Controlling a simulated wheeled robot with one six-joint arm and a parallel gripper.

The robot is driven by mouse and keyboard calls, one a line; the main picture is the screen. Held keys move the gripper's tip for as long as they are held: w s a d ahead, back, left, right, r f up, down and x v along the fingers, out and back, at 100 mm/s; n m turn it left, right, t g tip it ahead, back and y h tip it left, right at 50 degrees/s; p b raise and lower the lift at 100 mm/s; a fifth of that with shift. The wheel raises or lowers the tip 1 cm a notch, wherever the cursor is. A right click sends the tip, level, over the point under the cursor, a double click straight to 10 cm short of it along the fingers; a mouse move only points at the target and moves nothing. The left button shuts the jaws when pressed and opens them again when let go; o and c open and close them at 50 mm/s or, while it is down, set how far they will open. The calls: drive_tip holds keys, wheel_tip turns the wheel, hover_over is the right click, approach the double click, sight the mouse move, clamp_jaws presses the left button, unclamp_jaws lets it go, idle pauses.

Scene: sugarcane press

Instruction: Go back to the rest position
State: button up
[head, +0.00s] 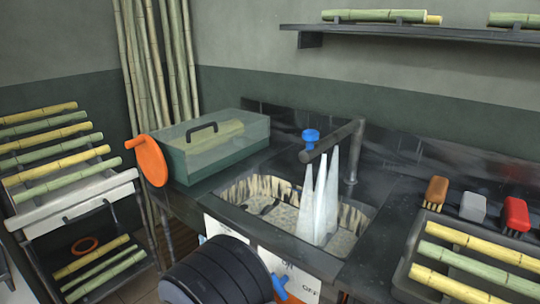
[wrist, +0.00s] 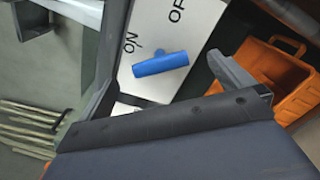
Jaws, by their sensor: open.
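My gripper (wrist: 160,58) is seen only in the wrist view, where it is open with nothing between its fingers. It is in front of a white panel (wrist: 185,25) marked ON and OFF, with a blue switch handle (wrist: 160,64) on it. In the head view the same blue handle (head: 279,286) shows below the sink, beside a dark rounded part of my arm. My gripper's fingers are hidden there. I cannot tell whether the gripper touches the handle.
The sink (head: 230,194) has a tap with a blue knob (head: 311,136) and pale pointed shapes (head: 326,205) standing in it. A green press box (head: 215,150) with an orange crank (head: 150,160) stands left. A bamboo rack (head: 85,205) is far left. An orange crate (wrist: 262,62) lies right of the panel.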

drive_tip(key=v, duration=0.6)
drive_tip(key=x, duration=1.1)
drive_tip(key=shift+s+a+r+n+p, duration=0.15)
drive_tip(key=shift+r+n+p, duration=0.15)
drive_tip(key=shift+p, duration=0.3)
drive_tip(key=shift+n+p, duration=0.4)
drive_tip(key=shift+p, duration=0.05)
drive_tip(key=n+p, duration=0.4)
drive_tip(key=p, duration=0.2)
drive_tip(key=n+p, duration=0.4)
drive_tip(key=p, duration=0.1)
drive_tip(key=shift+n+p, duration=0.3)
drive_tip(key=shift+p, duration=0.1)
drive_tip(key=b+v, duration=0.1)
drive_tip(key=v, duration=0.9)
drive_tip(key=shift+f, duration=0.25)
